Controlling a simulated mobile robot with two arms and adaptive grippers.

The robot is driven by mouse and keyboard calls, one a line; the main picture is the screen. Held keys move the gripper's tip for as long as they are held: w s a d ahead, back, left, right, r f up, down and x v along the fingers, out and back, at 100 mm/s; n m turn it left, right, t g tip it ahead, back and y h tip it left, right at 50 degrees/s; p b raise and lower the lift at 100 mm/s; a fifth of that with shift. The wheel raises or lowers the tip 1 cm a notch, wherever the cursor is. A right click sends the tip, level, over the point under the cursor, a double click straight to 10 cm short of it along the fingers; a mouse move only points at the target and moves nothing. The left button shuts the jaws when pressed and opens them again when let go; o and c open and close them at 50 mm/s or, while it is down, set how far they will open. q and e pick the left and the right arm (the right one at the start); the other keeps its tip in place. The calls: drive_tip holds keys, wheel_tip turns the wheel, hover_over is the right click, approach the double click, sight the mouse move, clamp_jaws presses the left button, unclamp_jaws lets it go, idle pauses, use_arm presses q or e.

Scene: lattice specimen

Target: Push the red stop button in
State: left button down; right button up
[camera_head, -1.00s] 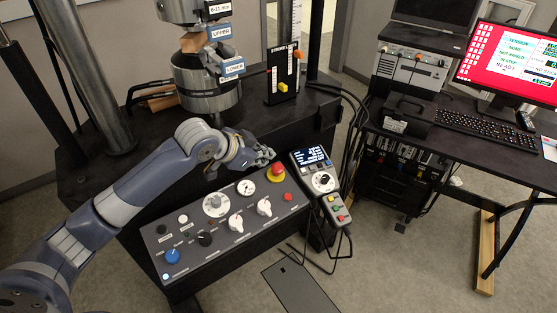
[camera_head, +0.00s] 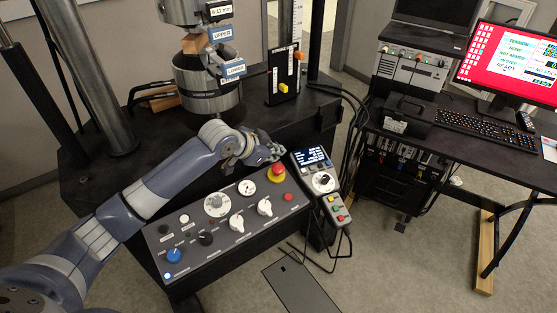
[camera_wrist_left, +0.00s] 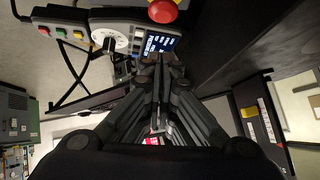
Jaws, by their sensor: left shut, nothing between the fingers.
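The red stop button (camera_head: 278,168) is a round red mushroom head on a yellow base, at the upper right of the grey control panel (camera_head: 205,255). The red head also shows at the top edge of the left wrist view (camera_wrist_left: 163,10). My left gripper (camera_head: 276,152) is shut and empty, just behind and above the button in the head view. In the left wrist view its closed fingers (camera_wrist_left: 158,66) lie below the button in the picture. A gap seems to separate them from the button; contact is not visible. My right gripper is not in view.
The panel carries white knobs (camera_head: 237,222), a blue knob (camera_head: 174,256) and a small red button (camera_head: 288,197) close to the stop button. A handheld controller (camera_head: 322,181) sits right of it. The testing machine's lower grip (camera_head: 208,90) stands behind my arm.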

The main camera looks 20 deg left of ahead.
sight(278, 171)
use_arm(q)
drive_tip(key=w+f, duration=0.2)
drive_tip(key=f, duration=0.1)
drive_tip(key=f+p, duration=0.1)
drive_tip(key=f, duration=0.1)
drive_tip(key=shift+w+d+f, duration=0.15)
drive_tip(key=shift+w+d, duration=0.1)
drive_tip(key=shift+w, duration=0.15)
drive_tip(key=shift+a+f, duration=0.1)
drive_tip(key=shift+f, duration=0.25)
drive_tip(key=shift+w+f, duration=0.1)
drive_tip(key=shift+f, duration=0.1)
